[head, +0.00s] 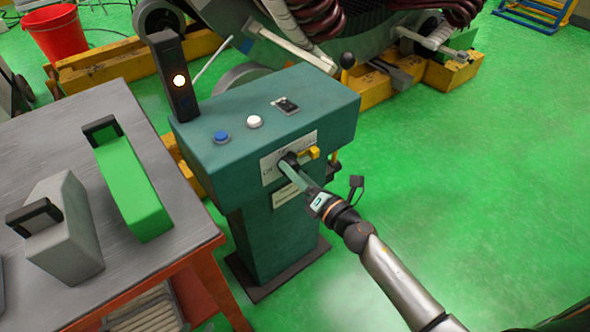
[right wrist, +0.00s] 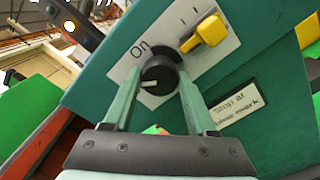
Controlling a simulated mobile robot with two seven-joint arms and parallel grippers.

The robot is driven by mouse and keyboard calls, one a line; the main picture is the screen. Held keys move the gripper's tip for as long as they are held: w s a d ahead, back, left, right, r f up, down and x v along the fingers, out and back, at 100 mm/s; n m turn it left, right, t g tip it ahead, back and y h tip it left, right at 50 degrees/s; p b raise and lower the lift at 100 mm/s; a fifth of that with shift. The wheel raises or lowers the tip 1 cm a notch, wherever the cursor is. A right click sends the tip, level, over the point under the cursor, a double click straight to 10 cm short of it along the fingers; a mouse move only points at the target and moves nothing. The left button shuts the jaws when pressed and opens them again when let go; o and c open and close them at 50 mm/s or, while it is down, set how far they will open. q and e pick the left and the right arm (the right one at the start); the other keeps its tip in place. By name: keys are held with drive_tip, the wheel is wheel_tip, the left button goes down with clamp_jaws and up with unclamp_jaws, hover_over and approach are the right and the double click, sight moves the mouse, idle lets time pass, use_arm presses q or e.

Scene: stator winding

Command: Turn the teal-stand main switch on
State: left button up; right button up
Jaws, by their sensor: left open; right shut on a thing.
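The teal stand (head: 250,110) stands upright on the floor, with a white label plate on its sloped front face. The black rotary main switch (right wrist: 160,76) sits on that plate, beside the printed word "On". Its white mark points to the left in the right wrist view, below "On", not directly at it. My right gripper (right wrist: 160,88) is shut on the switch, one green finger on each side. In the head view the right gripper (head: 287,167) partly hides the switch. My left gripper is not in view.
A yellow lever (head: 308,153) sits right of the switch, close to the fingers. The stand's top has a blue button (head: 221,137), a white button (head: 254,122) and a lit black post (head: 175,78). A grey table (head: 130,190) with boxes is left. Floor at right is free.

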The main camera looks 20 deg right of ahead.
use_arm(q)
drive_tip(key=r+p, duration=0.1)
drive_tip(key=a+r+p, duration=0.1)
drive_tip(key=p, duration=0.1)
drive_tip(key=shift+s+r, duration=0.15)
drive_tip(key=shift+r, duration=0.05)
use_arm(e)
drive_tip(key=m, duration=1)
drive_tip(key=shift+m, duration=0.3)
use_arm(q)
drive_tip(key=shift+a, duration=0.15)
use_arm(e)
drive_tip(key=o, duration=1.4)
drive_tip(key=shift+c, duration=0.2)
drive_tip(key=shift+s, duration=0.1)
